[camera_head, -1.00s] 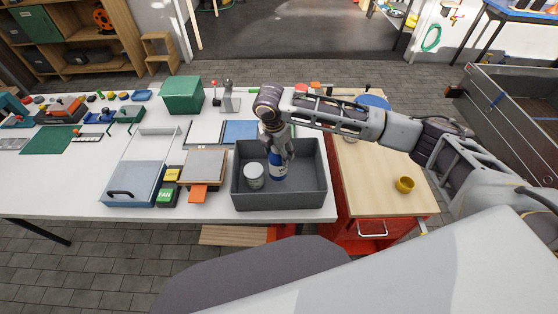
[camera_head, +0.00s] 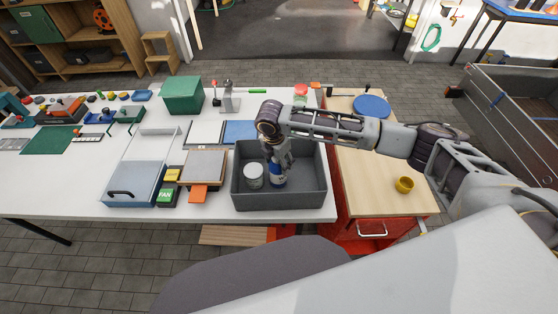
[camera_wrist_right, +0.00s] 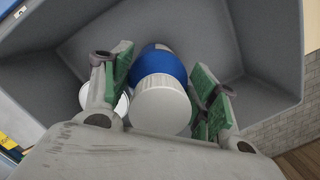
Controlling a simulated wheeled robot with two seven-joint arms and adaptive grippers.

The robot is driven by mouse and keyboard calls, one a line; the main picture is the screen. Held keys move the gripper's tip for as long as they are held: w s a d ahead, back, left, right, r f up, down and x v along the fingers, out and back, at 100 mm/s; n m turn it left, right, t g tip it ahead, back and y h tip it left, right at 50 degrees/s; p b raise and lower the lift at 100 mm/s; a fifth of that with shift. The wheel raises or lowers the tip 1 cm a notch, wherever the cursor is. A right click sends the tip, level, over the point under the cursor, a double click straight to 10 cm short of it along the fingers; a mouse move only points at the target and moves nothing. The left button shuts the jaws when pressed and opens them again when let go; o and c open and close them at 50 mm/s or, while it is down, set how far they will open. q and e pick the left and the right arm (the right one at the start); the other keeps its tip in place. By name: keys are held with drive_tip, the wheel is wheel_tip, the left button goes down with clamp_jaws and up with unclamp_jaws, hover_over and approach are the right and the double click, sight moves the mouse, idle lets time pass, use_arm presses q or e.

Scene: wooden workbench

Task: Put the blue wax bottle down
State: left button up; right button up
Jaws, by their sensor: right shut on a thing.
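The blue wax bottle (camera_head: 277,181) has a blue and white body and is upright inside the grey bin (camera_head: 282,202). In the right wrist view its white cap (camera_wrist_right: 160,105) and blue shoulder lie between the green-padded fingers. My right gripper (camera_head: 276,161) is shut on the bottle from above. I cannot tell whether the bottle's base touches the bin floor. A white jar (camera_head: 253,176) stands just left of the bottle in the bin; part of it shows in the wrist view (camera_wrist_right: 121,105). My left gripper is not in view.
Right, a wooden-topped cart holds a yellow cup (camera_head: 404,185) and a blue disc (camera_head: 372,105).

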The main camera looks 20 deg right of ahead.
drive_tip(key=shift+f, duration=0.1)
drive_tip(key=o, duration=1.7)
drive_tip(key=r, duration=0.4)
drive_tip(key=a+r, duration=0.1)
drive_tip(key=r, duration=0.3)
drive_tip(key=s+r, duration=0.1)
drive_tip(key=r, duration=0.3)
drive_tip(key=shift+a, duration=0.3)
